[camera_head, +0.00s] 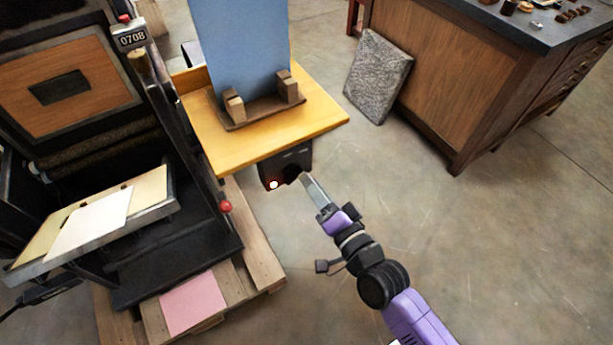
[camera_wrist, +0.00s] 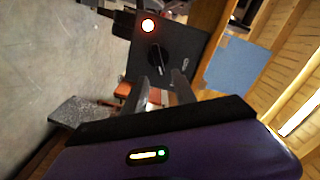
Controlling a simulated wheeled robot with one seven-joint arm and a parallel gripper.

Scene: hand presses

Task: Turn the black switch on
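The black switch is a round knob (camera_wrist: 160,58) with a pale pointer mark, on the face of a black box (camera_wrist: 188,48). A glowing red-white lamp (camera_wrist: 148,26) sits on the same face. In the head view the box (camera_head: 268,170) hangs under the front edge of a yellow wooden table, with the lamp (camera_head: 273,184) at its lower left. My gripper (camera_head: 303,178) is just right of the knob in the head view. In the wrist view my gripper (camera_wrist: 163,82) has its two fingers apart, tips near the knob's lower edge, nothing between them. Contact cannot be told.
The yellow table (camera_head: 330,118) carries a blue panel (camera_head: 240,45) in a wooden stand. A black press (camera_head: 190,240) with a red-tipped lever (camera_head: 226,206) stands at left on a pallet (camera_head: 262,262). A stone slab (camera_head: 378,75) leans on a wooden cabinet (camera_head: 430,85). Floor at right is clear.

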